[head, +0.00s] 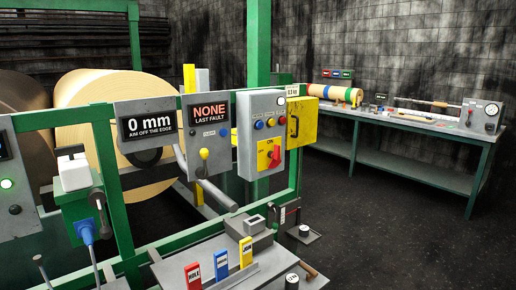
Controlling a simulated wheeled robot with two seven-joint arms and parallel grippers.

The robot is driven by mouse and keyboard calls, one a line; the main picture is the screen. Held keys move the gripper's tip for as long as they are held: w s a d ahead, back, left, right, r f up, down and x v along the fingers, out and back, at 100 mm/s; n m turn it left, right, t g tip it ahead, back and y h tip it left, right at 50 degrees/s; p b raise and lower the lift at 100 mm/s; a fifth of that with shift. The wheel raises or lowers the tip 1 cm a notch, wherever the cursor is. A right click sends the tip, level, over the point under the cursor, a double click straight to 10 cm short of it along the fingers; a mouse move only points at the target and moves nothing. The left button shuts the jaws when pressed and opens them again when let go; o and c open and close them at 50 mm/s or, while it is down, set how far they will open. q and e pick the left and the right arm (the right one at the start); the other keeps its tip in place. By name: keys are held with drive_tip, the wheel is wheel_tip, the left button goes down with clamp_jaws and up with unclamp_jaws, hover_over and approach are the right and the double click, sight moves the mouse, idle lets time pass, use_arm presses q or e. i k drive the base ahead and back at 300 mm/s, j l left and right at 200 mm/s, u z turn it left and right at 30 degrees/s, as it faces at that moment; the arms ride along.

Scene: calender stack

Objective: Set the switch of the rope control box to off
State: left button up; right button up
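A grey control box (248,126) is mounted on the green frame near the middle of the head view; I cannot read a label naming it as the rope box. Its front has a yellow plate (264,162) with a red switch handle (275,157). The word ON shows at the top of the plate, and smaller lettering sits at its left. The handle stands roughly upright below ON. Neither of my grippers is in view.
Left of the box are a NONE fault panel (210,118) with a yellow-knobbed lever and a 0 mm display (148,125). A yellow box (303,122) is at its right. A grey shelf with coloured tags (220,264) stands below in front. A workbench (420,127) is at the back right; dark floor is clear.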

sight(275, 162)
drive_tip(key=i+l+u, duration=0.1)
drive_tip(key=u, duration=0.25)
drive_tip(key=l+u, duration=0.3)
drive_tip(key=i+l+u, duration=0.1)
drive_tip(key=l+u, duration=0.2)
drive_tip(key=l, duration=0.45)
drive_tip(key=l+u, duration=0.25)
drive_tip(key=l, duration=0.5)
drive_tip(key=l+u, duration=0.1)
drive_tip(key=l, duration=1.6)
drive_tip(key=l+u, duration=0.1)
drive_tip(key=l, duration=1.55)
drive_tip(key=k, duration=0.05)
